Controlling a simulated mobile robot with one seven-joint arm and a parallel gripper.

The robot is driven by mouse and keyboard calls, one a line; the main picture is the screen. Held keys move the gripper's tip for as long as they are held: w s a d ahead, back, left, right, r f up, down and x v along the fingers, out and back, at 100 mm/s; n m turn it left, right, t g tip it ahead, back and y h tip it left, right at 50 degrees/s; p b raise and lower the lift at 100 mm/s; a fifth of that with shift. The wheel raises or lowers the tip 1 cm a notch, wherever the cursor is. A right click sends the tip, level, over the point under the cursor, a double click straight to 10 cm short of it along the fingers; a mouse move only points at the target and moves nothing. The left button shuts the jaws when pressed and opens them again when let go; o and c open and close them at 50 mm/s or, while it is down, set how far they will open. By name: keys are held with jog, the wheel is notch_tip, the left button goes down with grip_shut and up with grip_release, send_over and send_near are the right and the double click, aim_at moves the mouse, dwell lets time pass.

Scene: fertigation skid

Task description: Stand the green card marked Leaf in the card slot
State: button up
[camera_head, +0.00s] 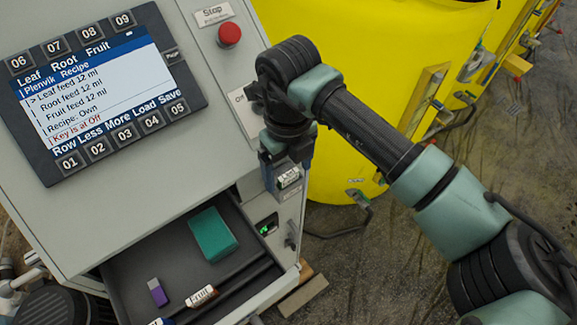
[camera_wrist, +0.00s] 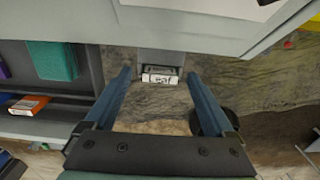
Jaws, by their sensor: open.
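My gripper (camera_head: 287,165) is open in front of the cabinet's right side. In the wrist view its two blue fingers (camera_wrist: 159,84) stand apart, to left and right of a small card with a white label (camera_wrist: 158,74). This card also shows in the head view (camera_head: 289,178). It stands upright at a grey holder (camera_wrist: 160,57) on the cabinet, and the fingers do not appear to touch it. Its label is too small to read surely, and I cannot see green on it. How deep it sits in the holder is hidden.
An open drawer (camera_head: 128,281) holds a teal block (camera_head: 212,234), a purple-and-grey piece (camera_head: 157,291) and, at its front, a card marked Fruit (camera_head: 201,296), orange in the wrist view (camera_wrist: 28,105). A control panel (camera_head: 100,95), red stop button (camera_head: 229,34) and yellow tank (camera_head: 345,90) stand near.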

jog(key=shift+r, duration=0.1)
notch_tip(320, 180, up, 13)
jog(key=b, duration=0.4)
dwell(0.4)
